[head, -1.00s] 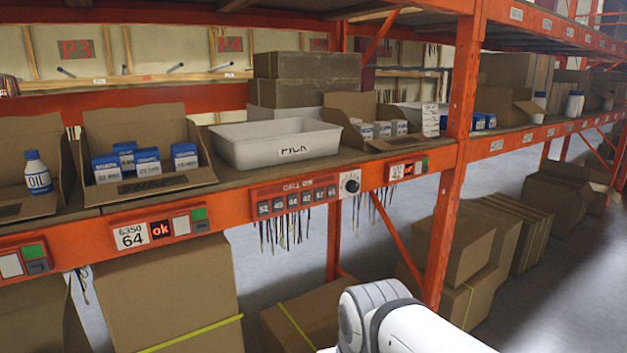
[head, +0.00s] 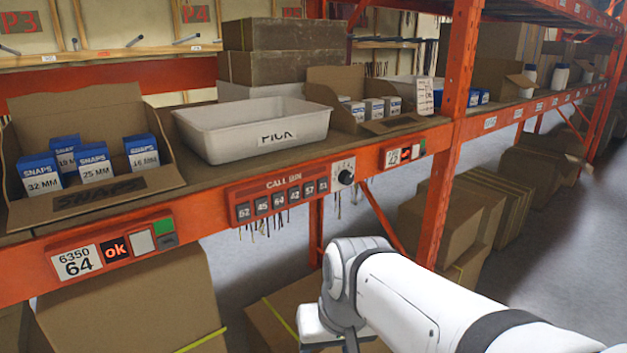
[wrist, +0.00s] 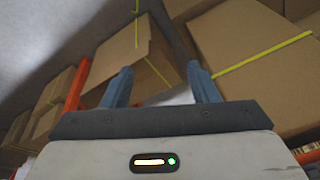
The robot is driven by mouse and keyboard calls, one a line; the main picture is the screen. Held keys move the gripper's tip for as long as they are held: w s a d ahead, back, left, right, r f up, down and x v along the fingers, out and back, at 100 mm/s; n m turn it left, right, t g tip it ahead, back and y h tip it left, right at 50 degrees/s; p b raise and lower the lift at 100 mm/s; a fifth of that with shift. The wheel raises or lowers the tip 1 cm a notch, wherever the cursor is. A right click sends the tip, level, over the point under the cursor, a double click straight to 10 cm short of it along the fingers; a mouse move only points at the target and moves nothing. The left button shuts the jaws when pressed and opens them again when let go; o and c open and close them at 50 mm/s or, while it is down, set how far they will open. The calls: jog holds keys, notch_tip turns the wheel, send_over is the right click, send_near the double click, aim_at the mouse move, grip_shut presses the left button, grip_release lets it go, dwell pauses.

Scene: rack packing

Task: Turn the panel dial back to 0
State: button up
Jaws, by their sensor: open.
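The panel dial (head: 346,177) is a round black knob with a pale mark on a white plate. It sits on the orange shelf beam in the head view, at the right end of the red CALL BIN panel (head: 283,199). Its exact setting is too small to read. My gripper (wrist: 160,88) shows in the wrist view with its two blue-grey fingers apart and nothing between them. It points toward cardboard boxes under the shelf. In the head view my arm is below the dial, clear of it, and the fingers are not visible there. The dial is not in the wrist view.
A white PICK bin (head: 250,128) stands on the shelf above the panel. An open carton (head: 95,115) of SNAPS boxes is to its left. An orange upright (head: 452,150) and a diagonal brace stand right of the dial. Cardboard boxes (head: 130,310) fill the floor level.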

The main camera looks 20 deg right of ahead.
jog(key=w+m+y, duration=0.1)
jog(key=w+m, duration=0.1)
jog(key=w+a+r+m+y, duration=0.1)
jog(key=w+m+y, duration=0.1)
jog(key=w+m, duration=0.1)
jog(key=w+r+m+y+p, duration=0.1)
jog(key=w+m+y, duration=0.1)
jog(key=w, duration=0.1)
jog(key=shift+a+r+m, duration=0.15)
jog(key=shift+m, duration=0.25)
jog(key=m+t+y+p, duration=0.2)
jog(key=m+t, duration=1.2)
jog(key=m, duration=0.5)
send_near(350, 179)
jog(key=p+x, duration=0.2)
jog(key=x, duration=0.6)
jog(key=shift+r, duration=0.15)
jog(key=shift+w+a, duration=0.1)
jog(key=shift+w, duration=0.1)
jog(key=shift+c, duration=0.5)
